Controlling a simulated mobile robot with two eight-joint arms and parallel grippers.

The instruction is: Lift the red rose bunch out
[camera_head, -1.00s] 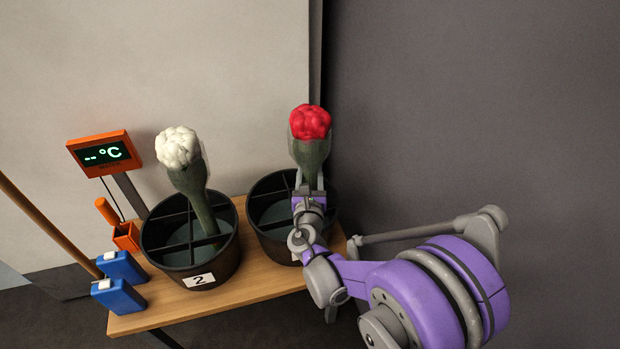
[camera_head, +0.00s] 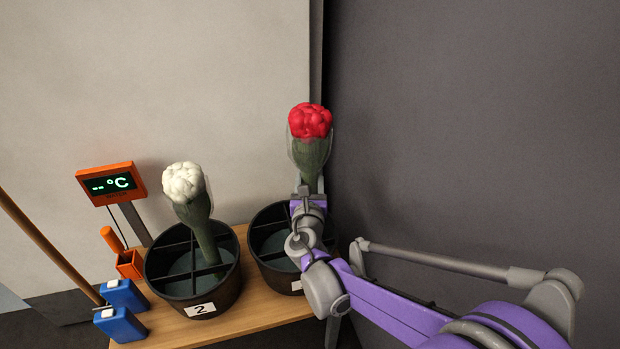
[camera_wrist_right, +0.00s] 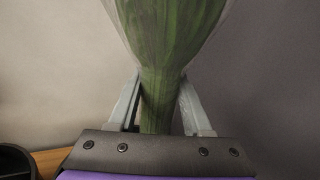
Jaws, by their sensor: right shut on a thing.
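The red rose bunch (camera_head: 310,122) has a red head and green stems in a clear wrap. It stands upright above the right-hand black bucket (camera_head: 262,262). My right gripper (camera_head: 309,189) is shut on its stems, just below where the wrapped leaves widen. In the right wrist view the green stems (camera_wrist_right: 160,95) stand between the two grey fingers (camera_wrist_right: 160,108). The lower end of the stems is hidden behind my gripper and wrist, so I cannot tell whether it is clear of the bucket. My left gripper is not in view.
A white bunch (camera_head: 184,182) leans in the divided bucket labelled 2 (camera_head: 222,293). Both buckets stand on a wooden bench (camera_head: 258,308). An orange temperature display (camera_head: 112,184), an orange holder and blue boxes are at left. A dark wall is close on the right.

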